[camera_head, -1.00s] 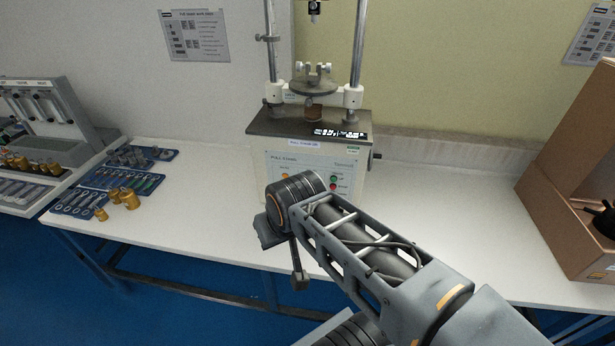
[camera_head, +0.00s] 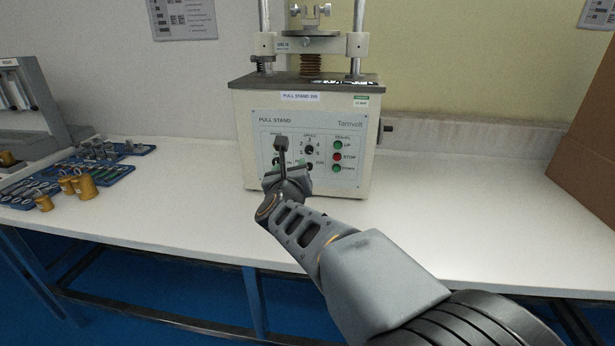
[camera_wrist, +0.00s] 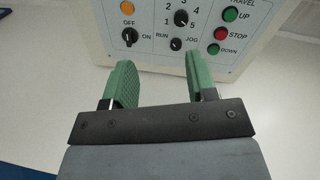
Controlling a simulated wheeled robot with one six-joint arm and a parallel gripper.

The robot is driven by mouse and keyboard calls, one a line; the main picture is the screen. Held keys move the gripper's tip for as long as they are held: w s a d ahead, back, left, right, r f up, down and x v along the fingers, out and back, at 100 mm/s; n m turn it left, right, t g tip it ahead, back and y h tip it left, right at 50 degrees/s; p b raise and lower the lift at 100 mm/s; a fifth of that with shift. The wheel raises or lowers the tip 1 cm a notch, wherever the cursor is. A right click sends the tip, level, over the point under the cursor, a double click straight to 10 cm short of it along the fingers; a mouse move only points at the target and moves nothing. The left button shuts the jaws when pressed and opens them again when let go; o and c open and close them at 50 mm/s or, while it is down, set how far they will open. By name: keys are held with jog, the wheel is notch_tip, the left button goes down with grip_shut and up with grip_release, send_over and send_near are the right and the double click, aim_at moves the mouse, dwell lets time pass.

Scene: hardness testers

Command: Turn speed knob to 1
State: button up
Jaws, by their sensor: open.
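The speed knob (camera_wrist: 181,18) is a small round black dial on the pull stand's front panel, ringed by the numbers 1 to 5. It also shows in the head view (camera_head: 309,150). Its pointer is too small to read surely. My gripper (camera_wrist: 162,72) is open, its two green-padded fingers apart with nothing between them. In the wrist view the knob lies beyond the fingertips, a little right of the middle of the gap. In the head view my gripper (camera_head: 288,166) is in front of the lower left of the panel and hides part of it.
The OFF/ON knob (camera_wrist: 129,37) and RUN/JOG knob (camera_wrist: 176,44) sit close to the speed knob. UP, STOP and DOWN buttons (camera_head: 337,157) are to its right. Blue trays (camera_head: 118,150) and brass-coloured parts (camera_head: 84,186) lie left. A cardboard box (camera_head: 590,130) stands right.

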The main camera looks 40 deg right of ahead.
aim_at(309, 151)
jog(key=w+d+m, duration=0.1)
jog(key=w+d, duration=0.2)
jog(key=d, duration=0.1)
jog(key=w+d+f+m+h+b, duration=0.1)
jog(key=w+d, duration=0.2)
jog(key=w+d+m+g+h, duration=0.1)
jog(key=w+d, duration=0.2)
jog(key=d, duration=0.1)
jog(key=shift+w+d+f+m, duration=0.15)
jog(key=shift+d+f+m, duration=0.15)
jog(key=shift+f, duration=0.1)
jog(key=c, duration=0.9)
jog(key=shift+b, duration=0.3)
